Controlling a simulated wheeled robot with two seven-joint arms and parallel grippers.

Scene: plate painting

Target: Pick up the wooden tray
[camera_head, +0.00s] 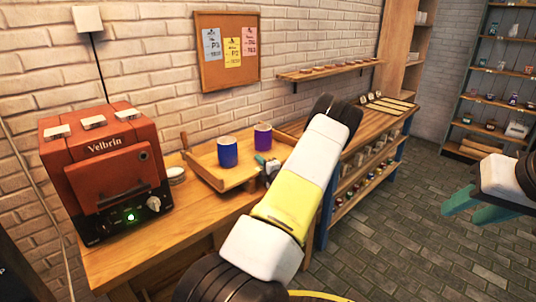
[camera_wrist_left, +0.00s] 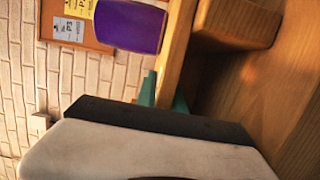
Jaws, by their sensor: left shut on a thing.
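The wooden tray (camera_head: 207,179) is on the wooden workbench against the brick wall, holding a blue cup (camera_head: 228,153) and a purple cup (camera_head: 263,137). My left gripper (camera_head: 268,164) is at the tray's right side, partly hidden by its own arm. In the left wrist view its teal fingers (camera_wrist_left: 163,92) sit on both sides of the tray's wooden wall (camera_wrist_left: 174,48), shut on it. The purple cup (camera_wrist_left: 130,25) also shows there, close to the fingers. My right gripper (camera_head: 478,206) is at the right, open and empty, its teal fingers apart over the floor.
A red Velbrin oven (camera_head: 105,165) with a lit green light stands left of the tray. A small stack of white dishes (camera_head: 175,175) is between them. A wall shelf (camera_head: 330,70) hangs above. A second bench (camera_head: 378,122) with lower shelves stands to the right.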

